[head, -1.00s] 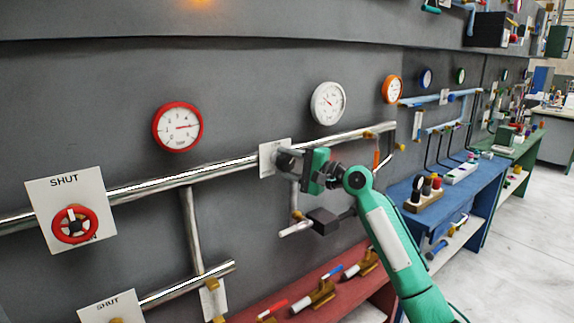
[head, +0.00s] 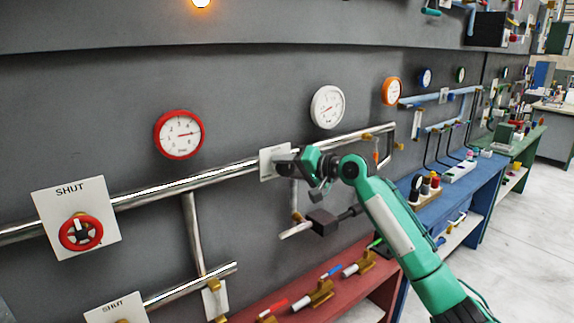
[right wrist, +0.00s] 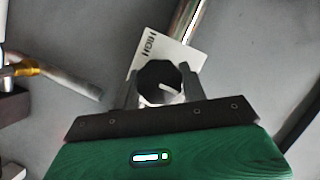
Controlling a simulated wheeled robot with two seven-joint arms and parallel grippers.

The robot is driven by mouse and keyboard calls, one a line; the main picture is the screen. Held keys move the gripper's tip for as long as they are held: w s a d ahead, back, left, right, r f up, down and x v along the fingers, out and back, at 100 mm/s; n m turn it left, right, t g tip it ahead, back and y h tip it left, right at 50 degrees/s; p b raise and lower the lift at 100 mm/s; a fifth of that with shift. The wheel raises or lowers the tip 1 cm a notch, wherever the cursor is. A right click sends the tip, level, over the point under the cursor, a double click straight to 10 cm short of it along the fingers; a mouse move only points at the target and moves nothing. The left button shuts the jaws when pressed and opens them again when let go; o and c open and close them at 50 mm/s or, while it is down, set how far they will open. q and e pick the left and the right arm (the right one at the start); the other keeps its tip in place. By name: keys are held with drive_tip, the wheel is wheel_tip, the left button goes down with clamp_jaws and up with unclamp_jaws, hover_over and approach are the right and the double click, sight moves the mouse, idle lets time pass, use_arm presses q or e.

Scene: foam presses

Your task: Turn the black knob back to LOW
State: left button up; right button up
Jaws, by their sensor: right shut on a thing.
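The black knob (right wrist: 158,76) shows in the right wrist view as a dark many-sided disc with a pale mark on its face. It sits in front of a white plate (right wrist: 192,60) that reads HIGH. My right gripper (right wrist: 160,90) is shut on the knob, one finger at each side. In the head view my right gripper (head: 286,166) is at the white plate on the pipe, and it largely hides the knob. The LOW label is not visible in either view. My left gripper is out of view.
A white gauge (head: 328,107) is above the plate and a red gauge (head: 179,134) to its left. A red handwheel (head: 81,232) sits on a SHUT plate. A dark block with a pale bar (head: 322,222) is below my gripper. A red bench (head: 335,293) stands beneath.

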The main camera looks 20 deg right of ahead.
drive_tip(key=shift+f, duration=0.1)
idle(0.4)
drive_tip(key=o, duration=1)
drive_tip(key=shift+s+d, duration=0.25)
drive_tip(key=shift+s, duration=0.05)
drive_tip(key=b+v, duration=0.4)
drive_tip(key=v, duration=0.9)
drive_tip(key=shift+r, duration=0.25)
